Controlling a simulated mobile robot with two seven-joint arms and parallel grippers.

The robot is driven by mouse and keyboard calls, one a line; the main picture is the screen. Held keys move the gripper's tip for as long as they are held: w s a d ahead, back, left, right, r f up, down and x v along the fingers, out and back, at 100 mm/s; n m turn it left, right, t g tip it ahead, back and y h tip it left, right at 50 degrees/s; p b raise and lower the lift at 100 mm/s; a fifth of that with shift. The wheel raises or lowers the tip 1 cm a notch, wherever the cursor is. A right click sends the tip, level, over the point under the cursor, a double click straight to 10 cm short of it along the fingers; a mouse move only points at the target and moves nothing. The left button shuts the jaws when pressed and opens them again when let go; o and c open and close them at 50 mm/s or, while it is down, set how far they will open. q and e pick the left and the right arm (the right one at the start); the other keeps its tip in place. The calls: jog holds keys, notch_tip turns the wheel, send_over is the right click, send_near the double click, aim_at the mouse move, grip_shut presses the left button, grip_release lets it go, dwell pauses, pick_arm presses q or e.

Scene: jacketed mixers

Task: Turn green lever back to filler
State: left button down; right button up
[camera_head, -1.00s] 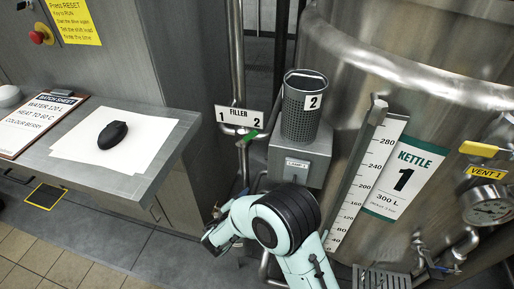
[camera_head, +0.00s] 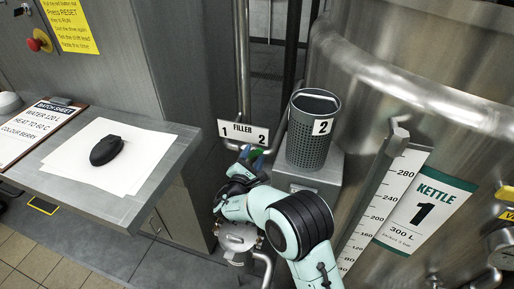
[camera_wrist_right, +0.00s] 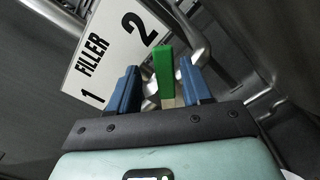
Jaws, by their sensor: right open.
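The green lever (camera_wrist_right: 163,66) stands upright between the two blue fingers of my right gripper (camera_wrist_right: 161,86) in the right wrist view. The fingers are open, with a gap visible on each side of the lever. In the head view the right gripper (camera_head: 250,155) is just below the FILLER sign (camera_head: 243,132), and only a small part of the lever (camera_head: 257,155) shows there. The sign, marked 1 and 2, also shows behind the fingers in the wrist view (camera_wrist_right: 112,50). My left gripper is not in view.
A perforated grey canister (camera_head: 308,145) labelled 2 stands on a box right of the gripper. The big steel kettle (camera_head: 410,70) with its level scale is further right. A grey table (camera_head: 155,185) with papers and a black mouse-like object (camera_head: 106,150) is at left.

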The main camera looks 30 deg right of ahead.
aim_at(255, 153)
jog(key=shift+x, duration=2.15)
grip_shut()
jog(key=shift+w+a+r+n+p, duration=0.3)
jog(key=shift+n+p, duration=0.3)
jog(key=shift+n, duration=0.2)
grip_release()
jog(key=shift+r, duration=0.1)
